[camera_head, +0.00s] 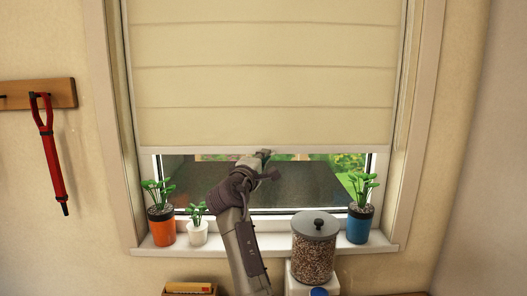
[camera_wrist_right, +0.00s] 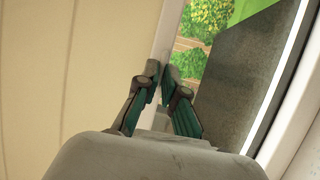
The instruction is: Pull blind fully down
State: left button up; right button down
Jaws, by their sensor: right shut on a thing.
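The cream blind (camera_head: 262,75) hangs over most of the window in the head view. Its pale bottom bar (camera_head: 330,149) is a little above the sill, with a strip of glass uncovered below. My right gripper (camera_head: 262,155) is at the middle of the bottom bar, shut on it. In the right wrist view the blind (camera_wrist_right: 75,70) fills the left side, and the bottom bar (camera_wrist_right: 170,30) runs down between the fingers of my right gripper (camera_wrist_right: 160,80). The exact contact is partly hidden by the fingers. My left gripper is not in view.
On the sill (camera_head: 265,240) stand an orange pot (camera_head: 161,228), a white pot (camera_head: 197,233) and a blue pot (camera_head: 359,225) with plants. A lidded jar (camera_head: 314,255) stands in front, right of my arm. A red strap (camera_head: 52,150) hangs on the left wall.

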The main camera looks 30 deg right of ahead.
jog(key=shift+f, duration=0.55)
jog(key=shift+f, duration=0.1)
jog(key=c, duration=1.3)
grip_release()
jog(key=v, duration=1.2)
